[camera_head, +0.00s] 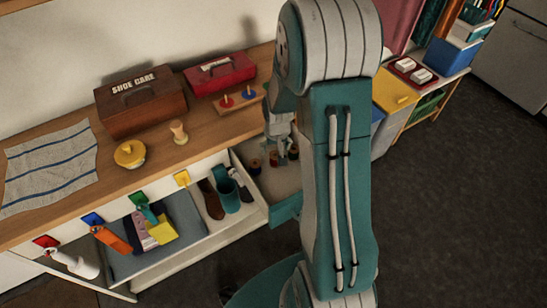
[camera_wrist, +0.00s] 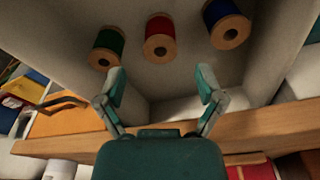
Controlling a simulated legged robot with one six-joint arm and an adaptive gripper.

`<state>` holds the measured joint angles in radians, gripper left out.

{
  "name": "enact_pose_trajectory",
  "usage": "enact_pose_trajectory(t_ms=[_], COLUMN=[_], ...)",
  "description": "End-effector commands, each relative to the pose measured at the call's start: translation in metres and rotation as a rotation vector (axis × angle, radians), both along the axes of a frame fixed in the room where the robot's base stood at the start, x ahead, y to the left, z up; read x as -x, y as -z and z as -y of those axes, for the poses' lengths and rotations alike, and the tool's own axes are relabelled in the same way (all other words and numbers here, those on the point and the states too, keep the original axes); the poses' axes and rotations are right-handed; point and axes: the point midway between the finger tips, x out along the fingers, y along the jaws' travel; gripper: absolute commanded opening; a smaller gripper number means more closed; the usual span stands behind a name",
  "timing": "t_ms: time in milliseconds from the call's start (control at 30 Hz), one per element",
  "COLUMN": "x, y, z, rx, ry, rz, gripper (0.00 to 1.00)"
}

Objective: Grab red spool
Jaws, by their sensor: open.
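The red spool (camera_wrist: 160,38) stands in an open drawer (camera_head: 284,208), between a green spool (camera_wrist: 107,47) and a blue spool (camera_wrist: 226,24) in the wrist view. In the head view the red spool (camera_head: 273,159) is small and partly shaded. My gripper (camera_wrist: 161,80) is open and empty, its two fingers spread apart. In the wrist view the red spool appears beyond the fingertips, roughly in line with the gap between them. In the head view my gripper (camera_head: 281,130) hangs over the drawer, partly hidden by my arm.
The wooden counter (camera_head: 215,130) beside the drawer holds a brown shoe care box (camera_head: 140,100), a red box (camera_head: 219,74) and a pegged board (camera_head: 240,106). Drawer walls surround the spools. Dark floor is clear at right.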

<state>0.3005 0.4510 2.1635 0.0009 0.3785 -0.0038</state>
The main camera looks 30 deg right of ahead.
Motion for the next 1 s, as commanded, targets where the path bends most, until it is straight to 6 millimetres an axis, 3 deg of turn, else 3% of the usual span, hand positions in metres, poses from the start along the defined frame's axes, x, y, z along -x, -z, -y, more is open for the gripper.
enact_pose_trajectory(t_ms=[500,800,833,967,1000], x=[-0.006,-0.007,-0.007,-0.007,-0.007], y=[0.058,0.062,0.062,0.062,0.062], z=[-0.002,-0.001,-0.001,-0.001,-0.001], rx=[0.0,0.0,0.0,0.0,0.0], ry=[0.001,0.001,0.001,0.001,0.001], rz=[0.0,0.002,0.002,0.002,0.002], gripper=[0.87,0.87,0.79,0.21,0.14])
